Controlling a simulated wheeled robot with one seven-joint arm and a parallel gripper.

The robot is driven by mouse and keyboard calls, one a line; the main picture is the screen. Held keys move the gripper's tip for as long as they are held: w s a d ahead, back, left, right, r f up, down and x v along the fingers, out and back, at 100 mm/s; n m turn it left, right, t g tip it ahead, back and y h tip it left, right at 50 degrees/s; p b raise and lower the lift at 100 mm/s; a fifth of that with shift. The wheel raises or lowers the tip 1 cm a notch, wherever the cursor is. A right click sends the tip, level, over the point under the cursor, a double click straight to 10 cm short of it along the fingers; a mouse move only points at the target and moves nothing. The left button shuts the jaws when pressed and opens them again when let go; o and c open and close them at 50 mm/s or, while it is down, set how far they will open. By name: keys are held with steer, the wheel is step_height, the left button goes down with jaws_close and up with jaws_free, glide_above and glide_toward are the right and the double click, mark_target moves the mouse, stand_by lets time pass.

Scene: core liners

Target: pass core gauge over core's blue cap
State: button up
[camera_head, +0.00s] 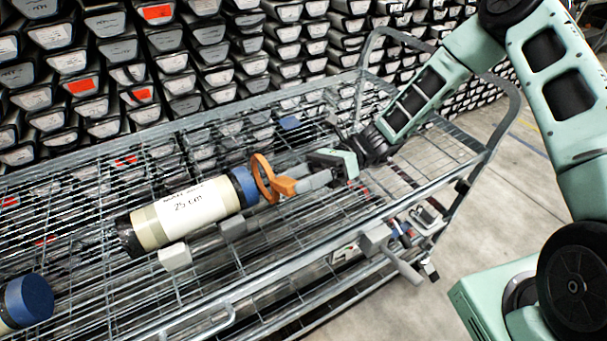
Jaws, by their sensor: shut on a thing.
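The core (185,213) is a cream cylinder with a handwritten white label, lying on the wire cart's top. It has a black end at left and a blue cap (244,187) at right. My gripper (308,181) is shut on the handle of the orange core gauge (263,178), a ring with a short grip. The ring stands upright just right of the blue cap, facing its end. Whether the ring touches or overlaps the cap's edge I cannot tell. The gripper fingers are to the right of the ring.
The wire cart (270,277) has a raised rail and a handle at right. Pale blocks (174,257) sit beside the core. Another blue-capped core (28,299) lies at lower left. Racks of labelled core trays (205,70) stand behind. Open floor (475,235) lies right of the cart.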

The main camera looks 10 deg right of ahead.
mark_target(279, 188)
steer(key=shift+p+x, duration=0.75)
steer(key=shift+x, duration=2)
steer(key=shift+a, duration=0.1)
steer(key=p+v, duration=0.1)
steer(key=v, duration=0.7)
stand_by(1.2)
stand_by(0.6)
